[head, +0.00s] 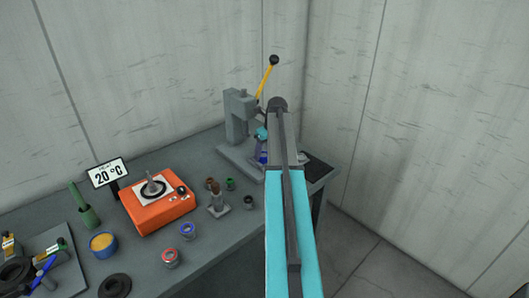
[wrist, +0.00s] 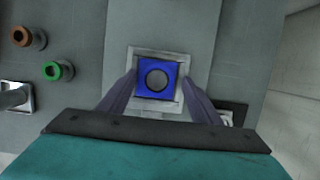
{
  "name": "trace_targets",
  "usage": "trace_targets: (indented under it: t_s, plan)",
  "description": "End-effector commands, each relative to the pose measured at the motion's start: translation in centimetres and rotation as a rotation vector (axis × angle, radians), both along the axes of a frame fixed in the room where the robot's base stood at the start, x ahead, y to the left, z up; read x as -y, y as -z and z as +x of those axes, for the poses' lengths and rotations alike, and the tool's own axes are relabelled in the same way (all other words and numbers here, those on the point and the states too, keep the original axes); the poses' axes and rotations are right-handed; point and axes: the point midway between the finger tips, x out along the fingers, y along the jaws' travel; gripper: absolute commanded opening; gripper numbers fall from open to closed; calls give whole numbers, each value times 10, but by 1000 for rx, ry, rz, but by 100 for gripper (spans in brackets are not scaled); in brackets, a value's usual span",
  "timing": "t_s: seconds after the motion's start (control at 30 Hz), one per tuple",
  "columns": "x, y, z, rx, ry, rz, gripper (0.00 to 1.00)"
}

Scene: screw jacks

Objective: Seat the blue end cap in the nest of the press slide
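The blue end cap (wrist: 143,89) is a square block with a round grey centre. In the wrist view it shows inside the outline of a pale square frame, the nest (wrist: 157,52), on the grey press slide. I cannot tell whether it rests in the nest or is just above it. My gripper (wrist: 159,76) has one finger on each side of the cap. The fingers are close to its sides, and whether both touch it is unclear. In the head view my gripper (head: 262,146) is at the press, partly hidden by my arm, with a bit of blue (head: 262,158) low at its fingers.
The grey press (head: 237,115) with a yellow lever (head: 267,78) stands behind my gripper. Left on the bench (head: 220,245) are an orange heater (head: 165,207), a 20 °C sign (head: 108,173), several small ringed parts and a blue cup (head: 103,246). A dark pad (head: 317,168) lies right.

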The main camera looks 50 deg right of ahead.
Motion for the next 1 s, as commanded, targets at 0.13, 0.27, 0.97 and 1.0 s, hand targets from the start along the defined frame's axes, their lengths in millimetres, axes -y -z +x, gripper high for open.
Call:
trace_targets:
  t_s: [0.13,0.27,0.97,1.0]
  plan:
    - [-8,15,-5,-25,-9,18,68]
    - [-9,15,-5,-25,-11,18,68]
    - [-8,-36,-11,-14,-9,13,68]
    - [-8,-40,-13,-14,-9,14,68]
